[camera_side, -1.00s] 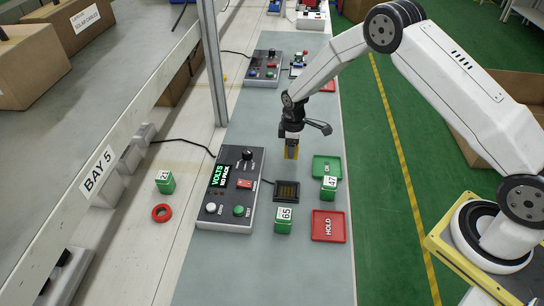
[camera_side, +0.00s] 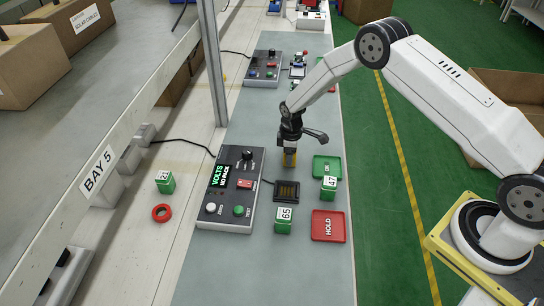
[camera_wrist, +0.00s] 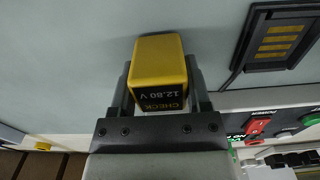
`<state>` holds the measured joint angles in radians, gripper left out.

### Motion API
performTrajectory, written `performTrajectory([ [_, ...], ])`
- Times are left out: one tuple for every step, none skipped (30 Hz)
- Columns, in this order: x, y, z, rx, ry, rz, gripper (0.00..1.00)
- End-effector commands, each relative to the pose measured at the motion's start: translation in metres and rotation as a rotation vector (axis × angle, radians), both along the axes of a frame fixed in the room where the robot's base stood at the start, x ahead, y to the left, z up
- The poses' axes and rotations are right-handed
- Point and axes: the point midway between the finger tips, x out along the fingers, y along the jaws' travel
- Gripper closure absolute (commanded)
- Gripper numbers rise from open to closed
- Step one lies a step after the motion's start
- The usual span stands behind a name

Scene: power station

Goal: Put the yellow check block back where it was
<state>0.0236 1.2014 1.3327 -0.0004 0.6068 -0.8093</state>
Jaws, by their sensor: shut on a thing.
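The yellow check block (camera_side: 290,160) is between the fingers of my gripper (camera_side: 290,149), low over the grey mat behind the black slotted dock (camera_side: 287,191). I cannot tell whether it touches the mat. In the wrist view the block (camera_wrist: 158,62) shows its label "CHECK 12.80 V", and both fingers of my gripper (camera_wrist: 160,85) close on its sides. The dock (camera_wrist: 280,42) is at the upper right there and is empty, with its contact strips showing.
The meter box (camera_side: 231,190) reads "VOLTS NO PACK". Green block 65 (camera_side: 284,222) stands near the dock, block 47 (camera_side: 328,188) by the green OK tray (camera_side: 322,165). The red HOLD tray (camera_side: 328,227) is empty. Block 21 (camera_side: 165,183) and a red ring (camera_side: 161,213) are left.

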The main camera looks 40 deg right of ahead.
Motion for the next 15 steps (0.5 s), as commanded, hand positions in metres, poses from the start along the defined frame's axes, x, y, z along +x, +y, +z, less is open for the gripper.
performTrajectory([
  [0.0004,0.0000,0.0004,0.000,-0.001,0.000,1.00],
  [0.0004,-0.0001,0.0001,0.000,-0.001,0.000,1.00],
  [0.0003,0.0000,-0.0006,0.000,-0.001,0.000,1.00],
  [0.0004,-0.0001,-0.0012,0.000,-0.001,0.000,1.00],
  [0.0004,0.0000,-0.0019,0.000,-0.001,0.000,1.00],
  [0.0004,0.0000,-0.0027,0.000,-0.001,0.000,1.00],
  [0.0002,0.0001,-0.0029,0.000,0.000,0.000,0.32],
  [0.0002,0.0001,-0.0028,0.000,0.000,0.000,0.23],
  [0.0001,0.0000,-0.0028,0.000,0.000,0.000,0.10],
  [0.0001,0.0000,-0.0027,0.000,0.000,0.000,0.03],
  [0.0001,0.0000,-0.0028,0.000,0.000,0.000,0.03],
  [0.0000,0.0000,-0.0028,0.000,0.000,0.000,0.03],
  [0.0000,0.0000,-0.0028,0.000,0.000,0.000,0.03],
  [0.0000,0.0000,-0.0028,0.000,0.000,0.000,0.03],
  [0.0000,0.0000,-0.0027,0.000,0.000,0.000,0.03],
])
